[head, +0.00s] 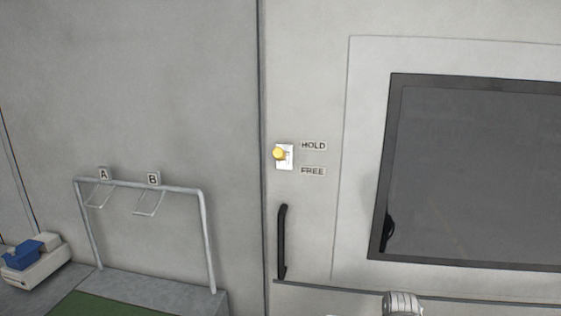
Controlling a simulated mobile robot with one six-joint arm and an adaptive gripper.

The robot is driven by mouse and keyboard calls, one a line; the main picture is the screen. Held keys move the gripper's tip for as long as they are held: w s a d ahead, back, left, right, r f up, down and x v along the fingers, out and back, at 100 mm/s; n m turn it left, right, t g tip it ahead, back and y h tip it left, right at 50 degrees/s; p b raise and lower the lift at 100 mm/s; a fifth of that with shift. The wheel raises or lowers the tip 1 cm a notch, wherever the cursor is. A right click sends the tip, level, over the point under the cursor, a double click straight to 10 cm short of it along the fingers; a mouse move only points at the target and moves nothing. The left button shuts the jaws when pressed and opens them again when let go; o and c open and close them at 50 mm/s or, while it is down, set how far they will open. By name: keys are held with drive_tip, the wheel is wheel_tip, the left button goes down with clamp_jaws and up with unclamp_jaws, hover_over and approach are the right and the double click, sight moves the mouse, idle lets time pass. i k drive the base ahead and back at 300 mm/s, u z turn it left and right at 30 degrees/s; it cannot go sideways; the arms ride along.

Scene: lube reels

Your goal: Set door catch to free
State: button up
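The door catch is a small white plate (288,164) with a round yellow knob (279,154) on the pale door panel, close to its left edge. A HOLD label (313,146) is at the plate's upper right and a FREE label (313,171) at its lower right. The knob sits on the upper part of the plate, closer in height to HOLD than to FREE. My gripper is not identifiable in the head view, and nothing touches the knob.
A black vertical handle (282,242) is below the catch. A dark window (480,170) fills the right. A grey pipe rack (140,184) with A and B tags stands left, near a tray (36,272) holding a blue item. The wall around the catch is clear.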

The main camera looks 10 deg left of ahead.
sight(278, 153)
drive_tip(key=z, duration=0.9)
drive_tip(key=k, duration=0.5)
drive_tip(key=u, duration=0.45)
